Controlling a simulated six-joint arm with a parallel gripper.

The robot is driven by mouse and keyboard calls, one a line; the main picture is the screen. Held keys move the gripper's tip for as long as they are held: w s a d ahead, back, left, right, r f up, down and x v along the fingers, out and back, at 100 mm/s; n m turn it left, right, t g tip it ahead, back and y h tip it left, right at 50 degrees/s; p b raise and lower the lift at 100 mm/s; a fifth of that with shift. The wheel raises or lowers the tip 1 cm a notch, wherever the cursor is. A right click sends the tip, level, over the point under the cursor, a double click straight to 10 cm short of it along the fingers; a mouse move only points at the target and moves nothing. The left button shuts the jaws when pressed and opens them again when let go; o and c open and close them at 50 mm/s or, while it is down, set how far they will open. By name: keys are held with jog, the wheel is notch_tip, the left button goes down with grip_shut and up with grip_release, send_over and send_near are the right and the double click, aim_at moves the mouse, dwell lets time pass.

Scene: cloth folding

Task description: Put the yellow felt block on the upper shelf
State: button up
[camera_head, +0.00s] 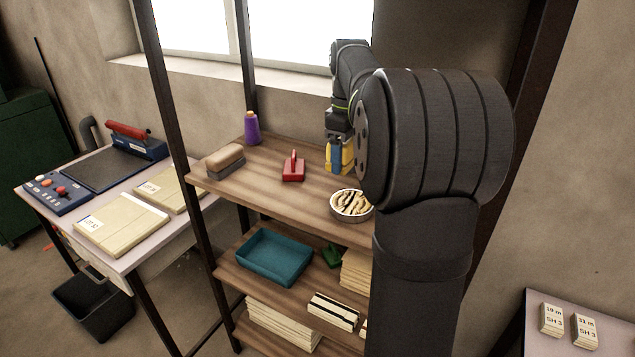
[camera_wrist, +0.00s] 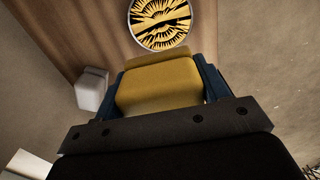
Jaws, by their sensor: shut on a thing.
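The yellow felt block (camera_head: 347,156) is at the back right of the upper shelf (camera_head: 262,196), partly hidden by my arm. My gripper (camera_head: 336,158) is shut on it, with its blue fingers pointing down. In the wrist view the yellow block (camera_wrist: 158,88) sits between the two blue fingers, with the wooden board beyond it. The block is at or just above the shelf surface; I cannot tell whether it touches.
On the upper shelf are a round tin (camera_head: 351,206), a red-handled tool (camera_head: 293,168), a brush (camera_head: 224,161) and a purple thread spool (camera_head: 252,128). A pale block (camera_wrist: 92,89) shows in the wrist view. A teal tray (camera_head: 273,257) is on the shelf below.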

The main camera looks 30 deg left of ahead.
send_over(302, 196)
notch_tip(302, 196, down, 6)
jog(key=shift+f, duration=0.25)
jog(key=shift+a+f, duration=0.1)
jog(key=shift+f, duration=1.9)
jog(key=shift+f, duration=0.2)
jog(key=o, duration=1)
jog(key=shift+r, duration=0.1)
notch_tip(302, 196, up, 12)
jog(key=shift+r, duration=0.1)
